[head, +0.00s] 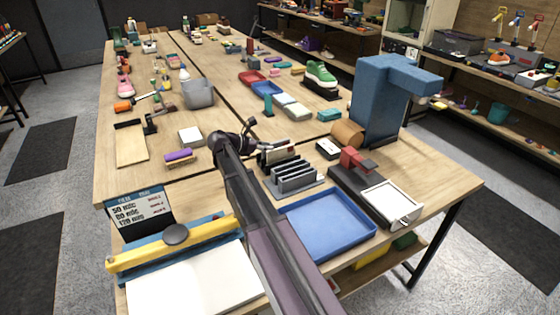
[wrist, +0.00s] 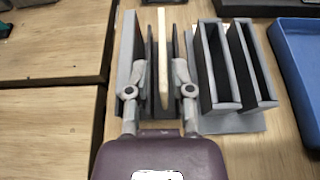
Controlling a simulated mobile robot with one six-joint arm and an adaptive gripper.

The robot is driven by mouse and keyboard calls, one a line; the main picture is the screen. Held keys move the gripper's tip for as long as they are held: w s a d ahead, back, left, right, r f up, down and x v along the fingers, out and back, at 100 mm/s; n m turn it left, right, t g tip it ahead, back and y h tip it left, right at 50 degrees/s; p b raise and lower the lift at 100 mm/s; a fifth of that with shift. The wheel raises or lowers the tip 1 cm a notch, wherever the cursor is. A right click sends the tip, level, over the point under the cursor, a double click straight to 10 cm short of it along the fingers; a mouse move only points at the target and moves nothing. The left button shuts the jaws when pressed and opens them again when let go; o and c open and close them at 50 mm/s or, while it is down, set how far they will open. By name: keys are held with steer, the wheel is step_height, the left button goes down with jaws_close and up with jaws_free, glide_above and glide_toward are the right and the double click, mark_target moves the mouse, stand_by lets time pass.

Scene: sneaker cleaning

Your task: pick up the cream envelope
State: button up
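The cream envelope (wrist: 163,75) stands upright, edge-on to the wrist camera, at the left part of a grey slotted rack (wrist: 250,122). My gripper (wrist: 162,45) is around it, with one dark finger pad on each side. Narrow gaps show between the pads and the envelope, so the gripper looks open. In the head view my gripper (head: 258,134) is at the far left end of the rack (head: 284,190). A pale edge of the envelope (head: 277,143) shows there, partly hidden by my gripper.
Dark and grey dividers (wrist: 222,65) stand close on the right. A blue tray (head: 328,226) lies just in front of the rack. A black-and-red device (head: 356,165) and a tall blue stand (head: 378,105) are to the right. A white block (head: 190,137) lies to the left.

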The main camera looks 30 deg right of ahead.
mark_target(276, 149)
steer(key=shift+d+f, duration=0.1)
steer(key=shift+d, duration=0.15)
steer(key=shift+f+b+x, duration=0.2)
steer(key=shift+b+x, duration=0.7)
steer(key=shift+x, duration=1.6)
steer(key=shift+s+r, duration=0.1)
jaws_close()
